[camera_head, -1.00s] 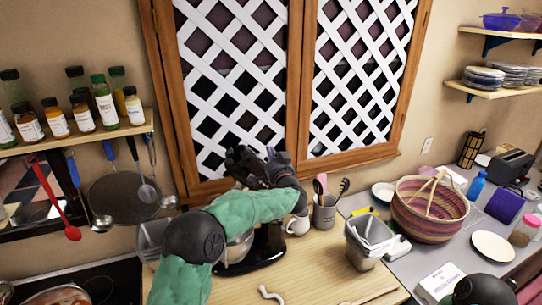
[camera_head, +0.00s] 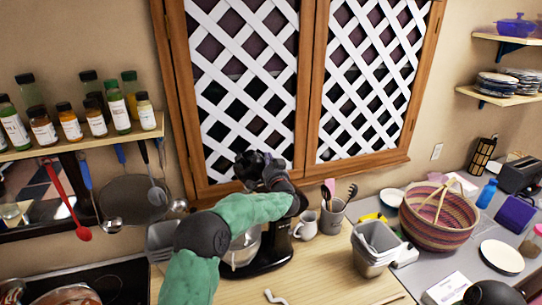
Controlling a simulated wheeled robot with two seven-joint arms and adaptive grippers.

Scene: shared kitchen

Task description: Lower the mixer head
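The black stand mixer (camera_head: 272,250) stands on the wooden counter below the lattice window, with its metal bowl (camera_head: 240,250) at the front. My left arm comes in from below and crosses in front of the mixer, hiding much of its upper part. My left gripper (camera_head: 250,166) is at the top of the mixer, in front of the window frame. The gripper and the dark mixer head overlap, so I cannot tell where one ends, whether they touch, or whether the fingers are open. The head appears raised. My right gripper is out of view.
A white mug (camera_head: 306,226) and a utensil holder (camera_head: 332,217) stand just right of the mixer. Grey bins (camera_head: 374,248) and a woven basket (camera_head: 438,226) are further right. A stove (camera_head: 100,285) is at the left. A small white item (camera_head: 275,297) lies on the counter in front.

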